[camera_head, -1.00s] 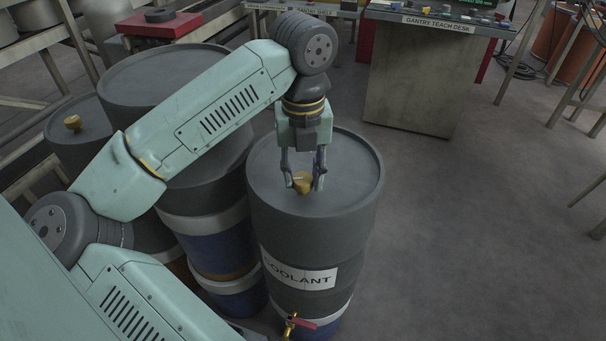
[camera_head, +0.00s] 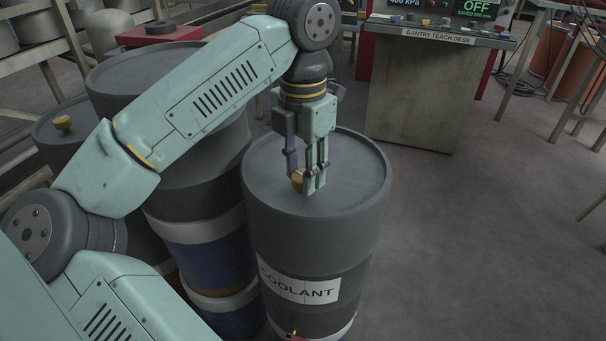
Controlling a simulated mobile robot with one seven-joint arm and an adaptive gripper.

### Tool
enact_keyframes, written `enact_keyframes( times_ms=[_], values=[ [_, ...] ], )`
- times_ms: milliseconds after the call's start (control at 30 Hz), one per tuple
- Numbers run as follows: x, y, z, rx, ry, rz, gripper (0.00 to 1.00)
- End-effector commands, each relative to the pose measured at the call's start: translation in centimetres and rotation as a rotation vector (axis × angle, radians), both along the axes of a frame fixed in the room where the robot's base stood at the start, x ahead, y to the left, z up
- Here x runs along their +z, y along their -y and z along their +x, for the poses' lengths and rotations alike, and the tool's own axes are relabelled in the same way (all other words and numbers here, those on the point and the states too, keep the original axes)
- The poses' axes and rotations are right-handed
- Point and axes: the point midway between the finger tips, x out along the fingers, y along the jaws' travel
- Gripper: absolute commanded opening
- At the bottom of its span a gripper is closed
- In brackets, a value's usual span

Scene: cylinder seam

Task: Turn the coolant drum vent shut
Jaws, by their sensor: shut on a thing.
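The coolant drum (camera_head: 318,240) stands upright at the centre, dark grey with a white COOLANT label (camera_head: 298,288) on its side. My gripper (camera_head: 306,182) points down over the drum top, shut on the vent knob. The fingers hide much of the knob, so its exact turn angle cannot be told. A small part of a tap shows at the bottom edge of the view, below the label.
Other drums (camera_head: 165,75) stand close on the left, one with its own yellow knob (camera_head: 63,123). The gantry teach desk (camera_head: 420,95) is behind. The floor (camera_head: 470,240) to the right is clear.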

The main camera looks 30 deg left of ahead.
Motion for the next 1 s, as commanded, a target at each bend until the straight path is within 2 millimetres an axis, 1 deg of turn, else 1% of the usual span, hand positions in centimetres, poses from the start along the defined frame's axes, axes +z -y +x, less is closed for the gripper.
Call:
enact_keyframes(
  times_ms=[700, 1000],
  values=[
    [0.09, 0.02, 0.05, -0.680, 0.002, 0.001, 0.04],
    [0.10, 0.01, 0.06, -0.930, 0.002, 0.000, 0.04]
  ],
)
